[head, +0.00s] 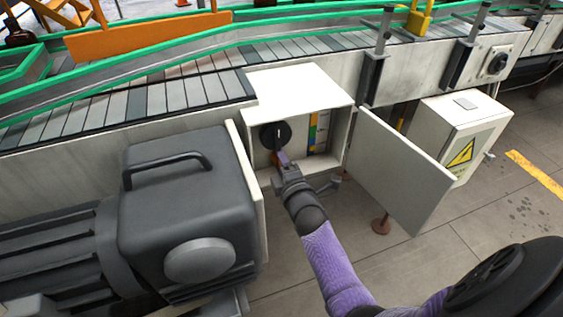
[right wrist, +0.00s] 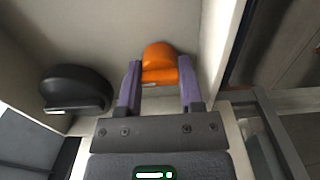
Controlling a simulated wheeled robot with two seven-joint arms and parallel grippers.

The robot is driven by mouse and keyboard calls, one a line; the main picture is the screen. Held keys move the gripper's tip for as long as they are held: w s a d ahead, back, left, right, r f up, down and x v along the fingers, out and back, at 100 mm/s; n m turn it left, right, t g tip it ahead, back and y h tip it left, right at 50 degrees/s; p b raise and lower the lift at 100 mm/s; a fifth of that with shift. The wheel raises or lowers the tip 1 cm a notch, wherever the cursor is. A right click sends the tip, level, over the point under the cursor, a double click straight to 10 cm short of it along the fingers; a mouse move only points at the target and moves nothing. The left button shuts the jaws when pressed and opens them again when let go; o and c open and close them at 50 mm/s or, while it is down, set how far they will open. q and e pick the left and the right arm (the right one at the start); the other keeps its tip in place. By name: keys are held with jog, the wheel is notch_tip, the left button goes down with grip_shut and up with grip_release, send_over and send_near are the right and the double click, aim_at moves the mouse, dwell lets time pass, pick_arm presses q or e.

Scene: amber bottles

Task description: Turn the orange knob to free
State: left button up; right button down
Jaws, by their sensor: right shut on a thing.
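The orange knob (right wrist: 160,62) sits on the inner wall of an open white cabinet (head: 300,90). In the right wrist view it lies between the two purple fingers of my right gripper (right wrist: 158,88), which is shut on it. In the head view my right gripper (head: 281,158) reaches into the cabinet from the front, and the orange knob is hidden there. A black round knob (head: 270,134) is just above the gripper; it also shows to the left in the right wrist view (right wrist: 75,90). My left gripper is out of view.
The cabinet's right door (head: 400,170) stands wide open, and its left door (head: 247,190) shows edge-on. A large dark grey motor housing (head: 175,200) stands close on the left. A white box with a yellow warning sign (head: 455,125) is at right. A conveyor (head: 160,98) runs behind.

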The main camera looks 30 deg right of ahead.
jog(key=m+p, duration=0.1)
jog(key=m, duration=0.3)
jog(key=shift+m, duration=0.4)
jog(key=m+p, duration=0.1)
jog(key=m, duration=0.3)
jog(key=shift+m, duration=0.3)
jog(key=m, duration=0.5)
jog(key=shift+p, duration=0.35)
jog(key=m, duration=0.2)
jog(key=shift+m, duration=0.3)
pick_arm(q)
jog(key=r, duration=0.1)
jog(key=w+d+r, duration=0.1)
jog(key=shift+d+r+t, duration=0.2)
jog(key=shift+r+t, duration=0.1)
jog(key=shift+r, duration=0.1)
pick_arm(e)
jog(key=shift+m, duration=0.3)
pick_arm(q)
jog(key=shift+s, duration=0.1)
pick_arm(e)
jog(key=shift+m, duration=0.3)
